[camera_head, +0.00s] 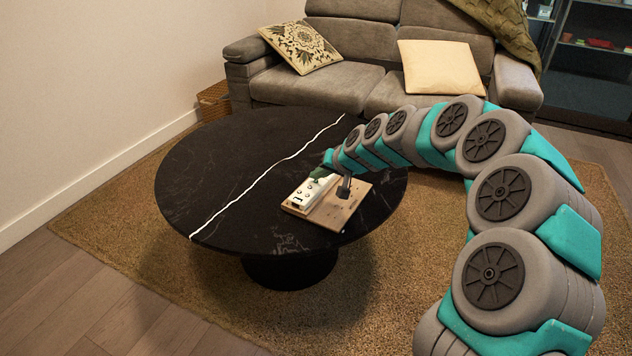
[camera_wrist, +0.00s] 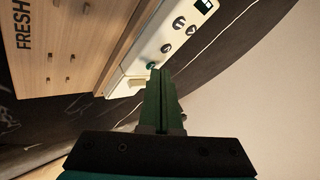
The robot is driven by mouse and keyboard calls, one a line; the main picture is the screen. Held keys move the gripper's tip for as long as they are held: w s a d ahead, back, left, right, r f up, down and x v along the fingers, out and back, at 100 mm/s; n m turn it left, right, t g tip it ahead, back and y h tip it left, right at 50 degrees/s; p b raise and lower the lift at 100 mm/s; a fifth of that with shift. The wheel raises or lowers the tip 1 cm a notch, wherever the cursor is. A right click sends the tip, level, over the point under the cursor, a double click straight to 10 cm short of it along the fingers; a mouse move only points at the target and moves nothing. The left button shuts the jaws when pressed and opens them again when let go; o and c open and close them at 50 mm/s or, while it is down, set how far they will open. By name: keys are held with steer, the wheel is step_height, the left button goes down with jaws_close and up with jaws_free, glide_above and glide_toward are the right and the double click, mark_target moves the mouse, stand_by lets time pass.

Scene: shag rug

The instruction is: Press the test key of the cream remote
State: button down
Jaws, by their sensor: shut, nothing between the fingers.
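The cream remote (camera_head: 312,192) lies on a wooden board (camera_head: 345,212) on the black round table. In the wrist view the remote (camera_wrist: 160,28) runs across the top, with a small display (camera_wrist: 204,5), a few dark round keys (camera_wrist: 179,22) and a green key (camera_wrist: 151,65) near its lower end. I cannot read which key is marked test. My gripper (camera_wrist: 160,72) is shut and empty, its green fingertips right beside the green key. I cannot tell whether they touch it. In the head view my gripper (camera_head: 322,172) is over the remote, hiding part of it.
The board (camera_wrist: 75,40) carries several small pegs and the printed word FRESH. A dark upright piece (camera_head: 344,188) stands on the board right of the remote. The table (camera_head: 220,170) is otherwise clear, with a white vein across it. A sofa (camera_head: 340,85) stands behind.

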mark_target(318, 184)
steer(key=shift+f, duration=0.2)
steer(key=shift+r, duration=0.1)
stand_by(0.4)
steer(key=shift+r, duration=0.7)
steer(key=shift+r+p, duration=0.9)
steer(key=shift+r, duration=1.6)
